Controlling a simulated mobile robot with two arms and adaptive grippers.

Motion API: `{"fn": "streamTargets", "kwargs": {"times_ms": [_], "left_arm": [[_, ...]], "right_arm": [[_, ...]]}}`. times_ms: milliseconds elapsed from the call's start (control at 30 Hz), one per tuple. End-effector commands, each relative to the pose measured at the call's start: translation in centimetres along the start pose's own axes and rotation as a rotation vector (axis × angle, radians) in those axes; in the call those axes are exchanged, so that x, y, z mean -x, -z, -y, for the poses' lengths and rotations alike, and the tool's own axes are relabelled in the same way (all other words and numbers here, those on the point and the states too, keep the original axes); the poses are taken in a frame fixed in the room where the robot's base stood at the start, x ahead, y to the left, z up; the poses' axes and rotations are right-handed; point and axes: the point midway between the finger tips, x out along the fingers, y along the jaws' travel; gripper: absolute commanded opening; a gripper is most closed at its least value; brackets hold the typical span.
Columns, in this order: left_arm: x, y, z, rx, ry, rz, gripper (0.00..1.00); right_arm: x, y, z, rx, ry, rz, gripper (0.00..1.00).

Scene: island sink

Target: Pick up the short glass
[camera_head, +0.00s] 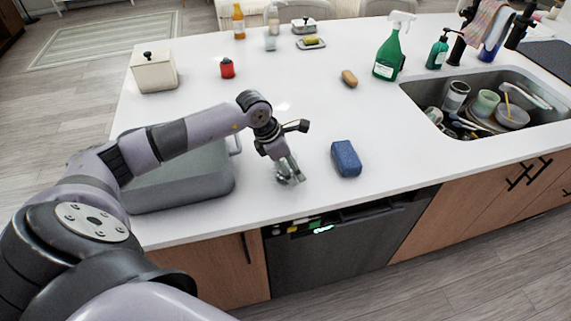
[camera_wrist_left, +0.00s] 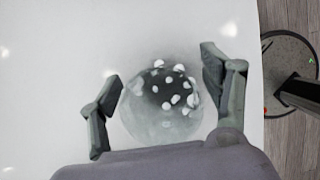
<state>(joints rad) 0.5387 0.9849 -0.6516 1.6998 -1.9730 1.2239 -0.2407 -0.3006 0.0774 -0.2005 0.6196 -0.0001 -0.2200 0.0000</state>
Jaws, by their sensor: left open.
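The short glass (camera_wrist_left: 150,118) is clear and greyish with bright white highlights, seen from above in the left wrist view. It stands on the white countertop between the two fingers of my left gripper (camera_wrist_left: 165,95). The fingers are open, one on each side, and I see gaps between them and the glass. In the head view my left gripper (camera_head: 289,175) points down near the front edge of the counter, and the glass is mostly hidden there by the fingers. My right gripper is not in view.
A blue sponge (camera_head: 346,158) lies just right of my left gripper. A grey metal pan (camera_head: 185,180) sits to the left, partly behind my arm. A sink (camera_head: 545,113) with dishes is at right. The middle counter is mostly clear around a brown sponge (camera_head: 349,78).

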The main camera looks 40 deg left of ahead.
Motion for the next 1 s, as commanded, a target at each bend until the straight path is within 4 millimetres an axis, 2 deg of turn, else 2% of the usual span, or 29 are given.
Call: {"fn": "streamTargets", "kwargs": {"times_ms": [233,1000], "left_arm": [[-0.17,0.04,-0.02,-0.001,-0.001,0.0,0.71],[-0.1,0.01,-0.03,0.0,-0.001,0.0,0.2]], "right_arm": [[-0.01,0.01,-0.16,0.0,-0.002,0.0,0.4],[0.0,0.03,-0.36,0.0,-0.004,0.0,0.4]]}}
